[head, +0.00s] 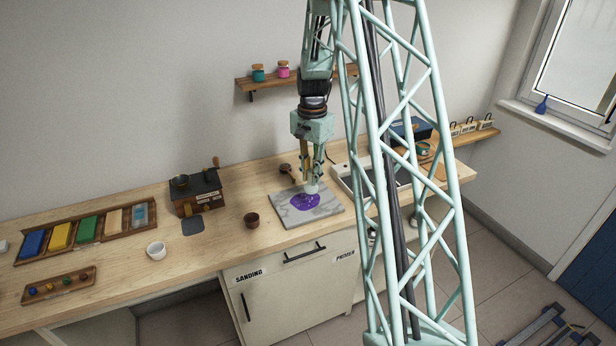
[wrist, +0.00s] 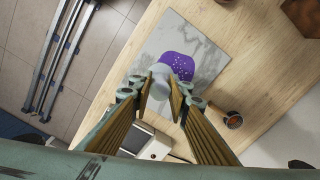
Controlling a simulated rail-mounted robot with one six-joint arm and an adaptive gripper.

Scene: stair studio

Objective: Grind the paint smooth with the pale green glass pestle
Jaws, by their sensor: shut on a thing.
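My gripper (head: 312,167) is over the grey marble slab (head: 330,210), pointing down. It is shut on the pale glass pestle (head: 311,188), whose foot is at the purple paint (head: 300,204). In the wrist view the pestle (wrist: 161,80) sits between the fingertips, against the edge of the purple paint (wrist: 178,66). The paint is a patch with pale specks on the slab (wrist: 215,57). I cannot tell whether the pestle's foot touches the slab.
A small brown cup (head: 252,220) stands left of the slab, and a white cup (head: 156,250) farther left. A dark box with a crank (head: 195,190) stands behind them. A tray of coloured blocks (head: 86,232) lies at the far left. A framed panel (head: 352,182) is right of the slab.

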